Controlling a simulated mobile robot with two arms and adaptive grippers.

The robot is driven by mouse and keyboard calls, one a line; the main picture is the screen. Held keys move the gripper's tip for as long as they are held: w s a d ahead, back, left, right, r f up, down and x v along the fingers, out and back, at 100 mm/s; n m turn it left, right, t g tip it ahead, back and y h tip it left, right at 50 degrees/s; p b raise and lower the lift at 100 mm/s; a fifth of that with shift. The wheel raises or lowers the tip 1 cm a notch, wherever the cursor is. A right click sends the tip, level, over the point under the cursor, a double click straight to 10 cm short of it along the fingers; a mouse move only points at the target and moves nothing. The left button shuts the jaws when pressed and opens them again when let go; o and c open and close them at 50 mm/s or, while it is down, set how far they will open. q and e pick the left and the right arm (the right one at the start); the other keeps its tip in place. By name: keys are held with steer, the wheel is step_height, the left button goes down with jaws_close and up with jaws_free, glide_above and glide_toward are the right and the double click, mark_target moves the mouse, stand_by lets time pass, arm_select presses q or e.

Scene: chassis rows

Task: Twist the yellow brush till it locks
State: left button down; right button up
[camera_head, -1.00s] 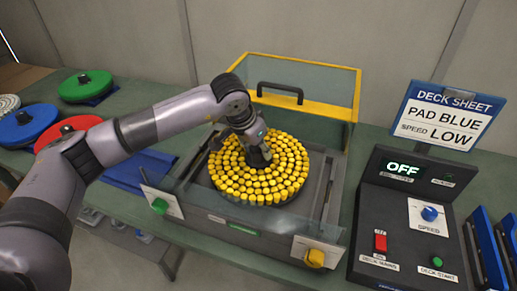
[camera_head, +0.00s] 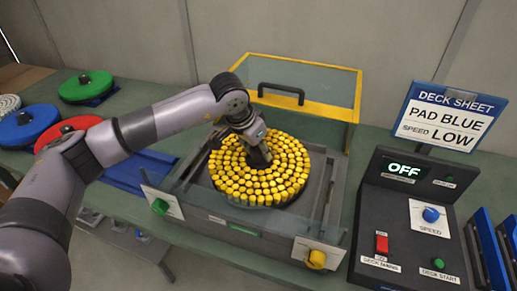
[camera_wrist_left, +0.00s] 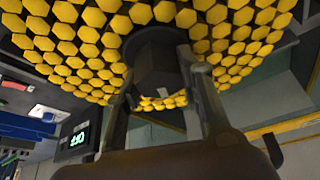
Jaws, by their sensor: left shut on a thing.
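The yellow brush (camera_head: 234,181) is a round disc covered in yellow tufts. It sits in the grey deck tray in the middle of the head view, and its tufts fill much of the left wrist view (camera_wrist_left: 75,45). My left gripper (camera_head: 258,157) reaches down to the centre of the brush. In the left wrist view its two fingers stand on either side of the dark central hub (camera_wrist_left: 158,68), and it is shut on that hub. The underside of the brush is hidden. My right gripper is not in view.
The clear guard with a yellow frame (camera_head: 305,62) stands raised behind the tray. Green (camera_head: 86,86), blue (camera_head: 28,122) and red (camera_head: 68,130) discs lie at left. The control box (camera_head: 410,225) at right reads OFF. A sign (camera_head: 440,118) reads PAD BLUE, SPEED LOW.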

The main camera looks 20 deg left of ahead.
arm_select(q)
steer(key=shift+s+d+f+m, duration=0.3)
stand_by(0.4)
steer(key=c, duration=1.5)
jaws_free()
steer(key=o, duration=0.4)
steer(key=shift+w+d+r, duration=0.1)
steer(key=shift+d+r, duration=0.05)
steer(key=shift+o, duration=0.5)
steer(key=shift+w, duration=0.1)
steer(key=shift+a, duration=0.2)
steer(key=shift+r, duration=0.25)
steer(key=v, duration=1.1)
steer(key=shift+a+r, duration=0.15)
steer(key=shift+r, duration=0.1)
steer(key=shift+f, duration=0.15)
